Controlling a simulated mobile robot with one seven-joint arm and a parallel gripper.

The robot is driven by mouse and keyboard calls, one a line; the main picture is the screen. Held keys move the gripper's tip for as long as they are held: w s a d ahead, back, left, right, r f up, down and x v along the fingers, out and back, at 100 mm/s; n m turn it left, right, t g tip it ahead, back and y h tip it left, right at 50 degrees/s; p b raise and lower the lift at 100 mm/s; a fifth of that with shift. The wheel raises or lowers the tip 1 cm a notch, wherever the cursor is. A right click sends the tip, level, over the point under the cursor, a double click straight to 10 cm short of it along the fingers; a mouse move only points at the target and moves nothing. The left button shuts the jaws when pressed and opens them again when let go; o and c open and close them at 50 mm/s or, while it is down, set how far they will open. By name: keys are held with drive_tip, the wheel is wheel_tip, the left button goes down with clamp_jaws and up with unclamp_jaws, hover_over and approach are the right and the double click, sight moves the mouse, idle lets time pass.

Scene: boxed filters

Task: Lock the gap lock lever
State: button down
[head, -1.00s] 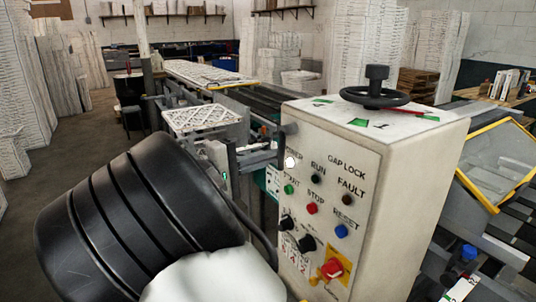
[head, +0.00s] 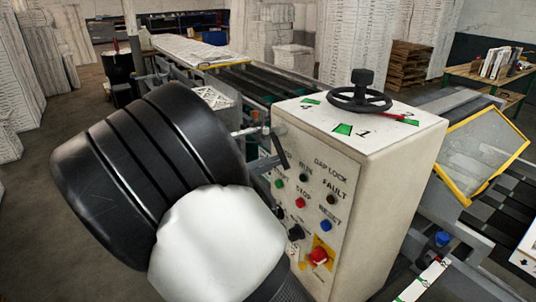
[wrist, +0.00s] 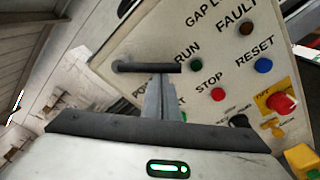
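The control cabinet (head: 375,190) bears the words GAP LOCK on its slanted panel. In the wrist view, a dark rod with a rounded left end (wrist: 130,66), apparently the gap lock lever, lies across the panel's left side. My gripper (wrist: 163,80) has its grey fingers close together at the panel's left side, with their tips meeting this rod. I cannot tell whether they grip it or only touch it. In the head view my arm hides most of the gripper. A dark bar (head: 279,150) shows by the panel's upper left edge; I cannot tell whether it is lever or gripper.
A black handwheel (head: 360,98) stands on the cabinet top. A red switch (head: 318,256) and several buttons, including a blue one (head: 325,225), sit close by on the panel. A yellow-framed guard (head: 487,150) is at the right. A conveyor (head: 285,85) runs behind.

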drive_tip(key=shift+s+d+r+p, duration=0.3)
drive_tip(key=shift+s+r, duration=0.1)
drive_tip(key=shift+r, duration=0.1)
drive_tip(key=shift+s+d+r+p, duration=0.3)
drive_tip(key=shift+s+r, duration=0.1)
drive_tip(key=shift+r, duration=0.1)
drive_tip(key=shift+s+d+r+p, duration=0.1)
drive_tip(key=shift+s+r+p, duration=0.15)
drive_tip(key=shift+r, duration=0.2)
drive_tip(key=shift+s+d+r+p, duration=0.1)
drive_tip(key=shift+r+p, duration=0.1)
drive_tip(key=shift+r, duration=0.45)
drive_tip(key=shift+w+f, duration=0.1)
drive_tip(key=shift+f+b, duration=0.3)
drive_tip(key=shift+f, duration=0.05)
drive_tip(key=b, duration=0.3)
approach(279, 153)
drive_tip(key=shift+s+d+f, duration=0.1)
drive_tip(key=shift+s+f, duration=0.3)
drive_tip(key=shift+f, duration=0.2)
drive_tip(key=shift+s+f, duration=0.35)
drive_tip(key=shift+f, duration=0.2)
